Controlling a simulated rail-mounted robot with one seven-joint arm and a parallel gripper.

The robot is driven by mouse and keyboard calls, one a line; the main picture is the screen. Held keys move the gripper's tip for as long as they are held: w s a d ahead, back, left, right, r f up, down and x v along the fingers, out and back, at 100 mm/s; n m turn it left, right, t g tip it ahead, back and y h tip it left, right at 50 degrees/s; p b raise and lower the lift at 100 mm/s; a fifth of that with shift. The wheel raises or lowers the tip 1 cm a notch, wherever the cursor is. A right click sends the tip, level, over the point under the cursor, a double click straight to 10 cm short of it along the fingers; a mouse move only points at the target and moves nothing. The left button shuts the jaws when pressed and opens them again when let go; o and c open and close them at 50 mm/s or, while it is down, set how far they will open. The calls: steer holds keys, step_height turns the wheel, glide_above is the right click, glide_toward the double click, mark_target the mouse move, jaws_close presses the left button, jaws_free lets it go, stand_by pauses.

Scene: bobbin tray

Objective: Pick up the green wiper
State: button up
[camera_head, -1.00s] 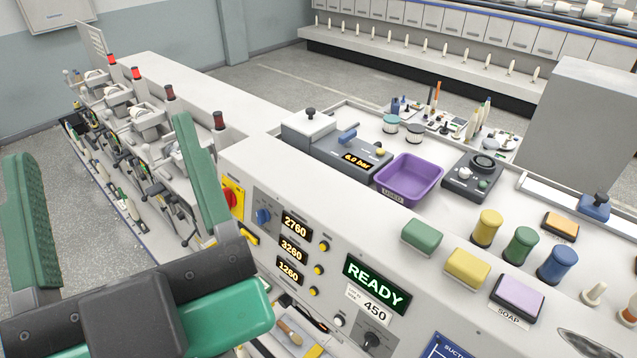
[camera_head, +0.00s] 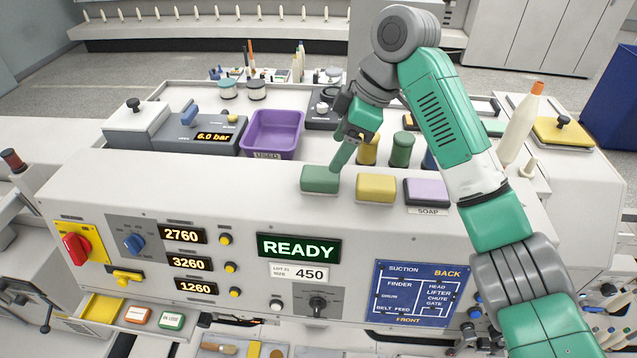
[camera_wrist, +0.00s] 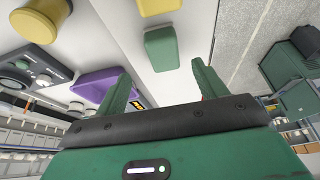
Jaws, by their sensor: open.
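The green wiper (camera_head: 319,179) is a small rounded block lying on the front ledge of the white machine, left of a yellow block (camera_head: 376,188). My gripper (camera_head: 341,161) points down just above and behind the wiper's right end in the head view. In the wrist view the green wiper (camera_wrist: 161,48) lies ahead of the gap between the two fingertips of my gripper (camera_wrist: 160,78). The fingers are apart with nothing between them. I cannot tell from the head view how close the fingertips are to the wiper.
A purple tray (camera_head: 272,132) sits behind and left of the wiper. The yellow block and a lilac block (camera_head: 427,191) labelled SOAP stand to its right. A yellow bobbin (camera_head: 367,150) and a green bobbin (camera_head: 402,150) stand behind. The ledge left of the wiper is clear.

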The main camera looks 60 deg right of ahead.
mark_target(320, 173)
steer(key=shift+w+a+p+x, duration=0.15)
steer(key=shift+p+x, duration=0.15)
steer(key=shift+x, duration=1.05)
steer(key=shift+a+p+x, duration=0.1)
steer(key=shift+p+x, duration=0.2)
steer(key=shift+x, duration=1)
steer(key=shift+w+a+p+x, duration=0.15)
steer(key=shift+p+x, duration=0.15)
steer(key=shift+x, duration=1.05)
steer(key=shift+s+r, duration=0.1)
steer(key=shift+r, duration=0.1)
steer(key=c, duration=1.1)
step_height(320, 173, up, 10)
steer(key=shift+r+b, duration=0.1)
steer(key=shift+b, duration=0.65)
